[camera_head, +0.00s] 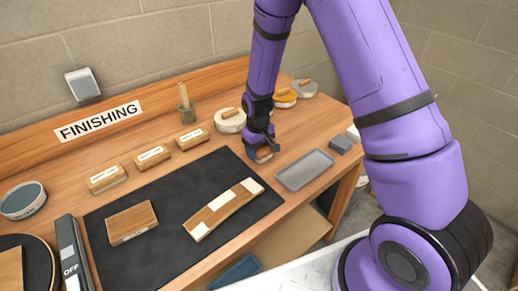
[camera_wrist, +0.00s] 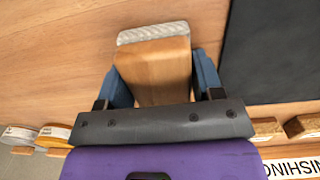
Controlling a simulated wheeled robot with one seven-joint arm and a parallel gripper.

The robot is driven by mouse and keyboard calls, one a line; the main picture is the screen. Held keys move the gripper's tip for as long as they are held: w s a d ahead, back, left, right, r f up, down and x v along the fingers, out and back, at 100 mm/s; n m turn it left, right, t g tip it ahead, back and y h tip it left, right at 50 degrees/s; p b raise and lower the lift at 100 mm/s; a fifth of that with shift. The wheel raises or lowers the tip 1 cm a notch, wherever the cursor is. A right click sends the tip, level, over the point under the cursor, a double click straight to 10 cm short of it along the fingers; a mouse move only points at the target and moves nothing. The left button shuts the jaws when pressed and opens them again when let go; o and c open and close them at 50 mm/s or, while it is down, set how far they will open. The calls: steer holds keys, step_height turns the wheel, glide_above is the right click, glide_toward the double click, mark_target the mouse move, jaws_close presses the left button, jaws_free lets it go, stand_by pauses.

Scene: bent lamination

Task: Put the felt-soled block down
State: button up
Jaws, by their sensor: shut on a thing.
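The felt-soled block is a wooden block (camera_wrist: 152,70) with a pale grey felt layer (camera_wrist: 153,33) along one face. In the wrist view it sits between the two blue fingers of my gripper (camera_wrist: 160,80), which is shut on it. In the head view my gripper (camera_head: 262,152) is low over the bench (camera_head: 230,145), between the round tins and the grey tray. Only a small part of the block (camera_head: 264,154) shows there. I cannot tell whether the block touches the bench.
The grey tray (camera_head: 304,170) and a small grey block (camera_head: 340,144) stand to the right. Three labelled blocks (camera_head: 152,157) and several round tins (camera_head: 229,121) line the back.

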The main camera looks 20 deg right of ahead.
steer(key=o, duration=1.1)
steer(key=shift+o, duration=0.2)
step_height(320, 180, up, 12)
steer(key=shift+a+r, duration=0.15)
steer(key=s+d+r+m+t, duration=0.1)
steer(key=s+d+r+t, duration=0.15)
steer(key=s+r, duration=0.85)
steer(key=s+d+r+m+t, duration=0.1)
steer(key=s+d+r+m, duration=0.15)
steer(key=s+r, duration=0.8)
steer(key=s+d+r+t, duration=0.1)
steer(key=s+d+r, duration=0.1)
steer(key=s+r, duration=0.2)
steer(key=shift+s+r+t, duration=0.35)
steer(key=shift+s+r, duration=0.05)
steer(key=shift+s, duration=1.45)
steer(key=shift+d, duration=0.1)
